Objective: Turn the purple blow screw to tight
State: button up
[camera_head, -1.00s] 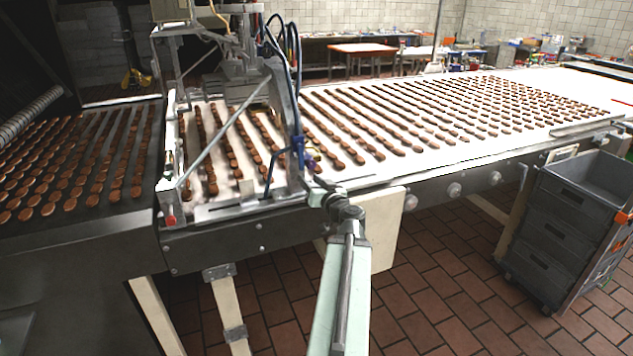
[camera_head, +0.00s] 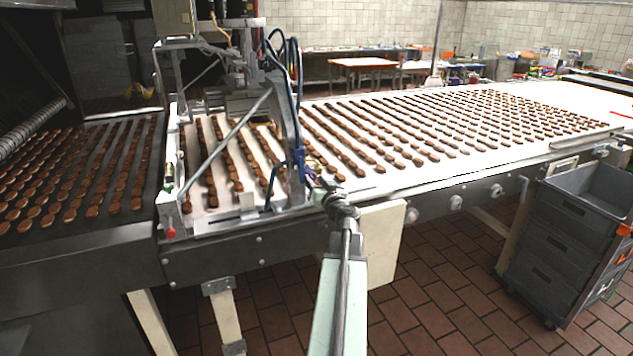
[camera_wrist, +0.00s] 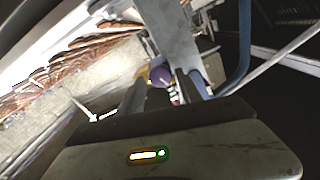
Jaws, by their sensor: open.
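The purple blow screw (camera_wrist: 160,76) shows as a small round purple knob near the middle of the wrist view. My gripper (camera_wrist: 160,90) is open, and the knob appears between its two fingers in that view. I cannot tell how far beyond the fingertips the knob is, or whether they touch it. In the head view my gripper (camera_head: 322,184) is at the right side of the depositing machine's frame (camera_head: 294,160), beside a blue fitting. The screw is too small and cluttered to make out clearly there.
Blue hoses (camera_head: 298,75) and a slanted metal rod (camera_head: 225,140) are close to the machine frame. A white conveyor (camera_head: 400,185) with rows of brown biscuits runs right. Grey crates (camera_head: 560,240) stand at the right. The tiled floor in front is open.

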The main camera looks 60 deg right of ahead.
grip_shut()
jog(key=shift+d, duration=0.1)
jog(key=shift+m, duration=0.3)
jog(key=m, duration=0.2)
jog(key=shift+f+m, duration=0.1)
jog(key=shift+m, duration=0.3)
jog(key=m, duration=1.1)
jog(key=shift+s+f+m, duration=0.1)
jog(key=shift+m, duration=0.3)
jog(key=m, duration=0.6)
jog(key=shift+m, duration=0.4)
